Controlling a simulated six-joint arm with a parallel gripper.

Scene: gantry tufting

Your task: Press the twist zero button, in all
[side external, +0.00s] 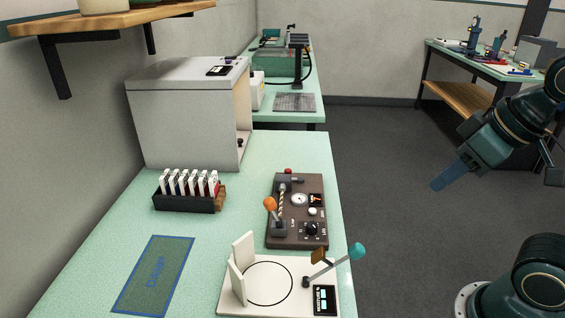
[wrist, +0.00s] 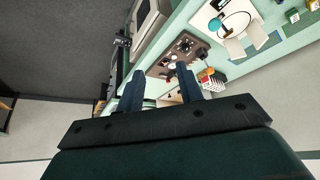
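A dark brown panel (side external: 285,240) lies on the pale green bench. It carries an orange-knobbed lever (side external: 270,204), a twisted strand, a round white gauge (side external: 299,200), a small lit display (side external: 315,199), a white button (side external: 312,211), a black dial (side external: 311,229) and a red knob (side external: 288,171). I cannot read which control is the twist zero button. The panel also shows in the wrist view (wrist: 168,60). My gripper (side external: 440,184) hangs in the air right of the bench, apart from the panel. In the wrist view its two fingers (wrist: 159,84) are spread with nothing between them.
A white plate with a teal-knobbed lever (side external: 357,251) stands in front of the panel. A black rack of white tags (side external: 185,204) and a blue-edged mat (side external: 154,276) lie left. A grey cabinet (side external: 185,115) stands behind. Air between gripper and panel is clear.

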